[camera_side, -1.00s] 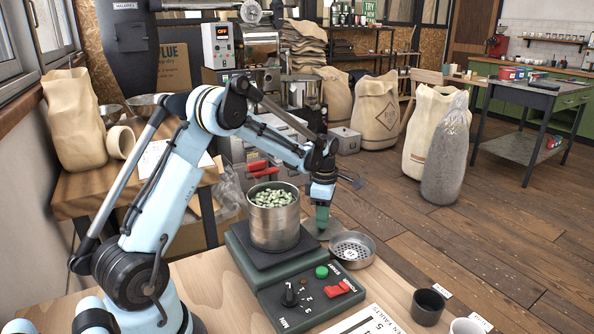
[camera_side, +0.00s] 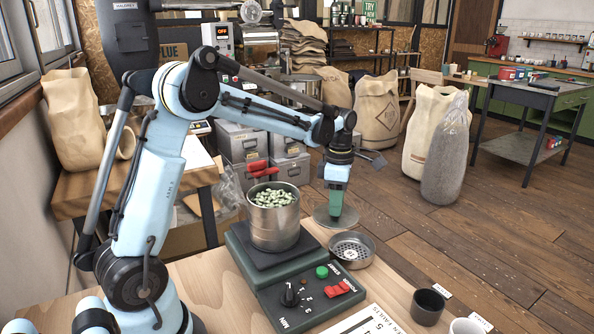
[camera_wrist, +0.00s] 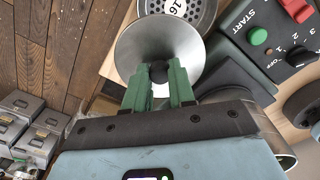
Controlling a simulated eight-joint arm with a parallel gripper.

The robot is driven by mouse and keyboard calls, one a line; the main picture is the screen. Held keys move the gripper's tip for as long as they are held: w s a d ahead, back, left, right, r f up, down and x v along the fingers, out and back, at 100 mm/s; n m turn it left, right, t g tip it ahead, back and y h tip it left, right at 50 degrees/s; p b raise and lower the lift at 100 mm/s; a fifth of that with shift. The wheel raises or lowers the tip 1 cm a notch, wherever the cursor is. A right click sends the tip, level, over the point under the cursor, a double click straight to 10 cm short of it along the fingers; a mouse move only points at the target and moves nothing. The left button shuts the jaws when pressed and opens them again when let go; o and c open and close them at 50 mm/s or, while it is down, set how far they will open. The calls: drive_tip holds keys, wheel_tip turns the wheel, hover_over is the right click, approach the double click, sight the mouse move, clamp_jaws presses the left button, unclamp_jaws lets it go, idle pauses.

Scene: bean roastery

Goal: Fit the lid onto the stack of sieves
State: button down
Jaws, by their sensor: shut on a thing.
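The lid (camera_side: 324,216) is a round, shallow metal disc with a dark knob (camera_wrist: 158,72). My gripper (camera_side: 336,212) is shut on the knob from above; in the wrist view the green fingers (camera_wrist: 158,78) are on both sides of it. The lid is held near the table's far edge, right of the stack. The stack of sieves (camera_side: 274,226) is a metal cylinder with green beans showing at its open top. It stands on the dark plate of the shaker (camera_side: 262,262). In the wrist view the stack (camera_wrist: 283,152) is partly hidden by my gripper.
A loose perforated sieve (camera_side: 351,250) marked 16 (camera_wrist: 192,10) lies close to the lid. The shaker's control panel (camera_side: 306,291) has a green button, a red switch and a dial. A dark cup (camera_side: 428,306) and a printed sheet (camera_side: 368,322) are at the front right.

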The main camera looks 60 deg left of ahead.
drive_tip(key=d+r, duration=0.2)
drive_tip(key=d, duration=0.2)
drive_tip(key=shift+s+d+r, duration=0.25)
drive_tip(key=shift+s+r, duration=0.1)
drive_tip(key=shift+r, duration=0.05)
wheel_tip(320, 180, up, 19)
drive_tip(key=s+a+n, duration=0.2)
drive_tip(key=s+a, duration=0.1)
drive_tip(key=s, duration=0.4)
drive_tip(key=s+a+n, duration=0.2)
drive_tip(key=s+a, duration=0.1)
drive_tip(key=s, duration=0.4)
drive_tip(key=shift+n, duration=0.3)
drive_tip(key=shift+s+a+f, duration=0.1)
drive_tip(key=shift+s+f, duration=0.05)
drive_tip(key=shift+f, duration=2.6)
drive_tip(key=shift+s+a+f, duration=0.1)
drive_tip(key=shift+f, duration=2.65)
drive_tip(key=shift+f, duration=0.6)
drive_tip(key=c, duration=1.2)
unclamp_jaws()
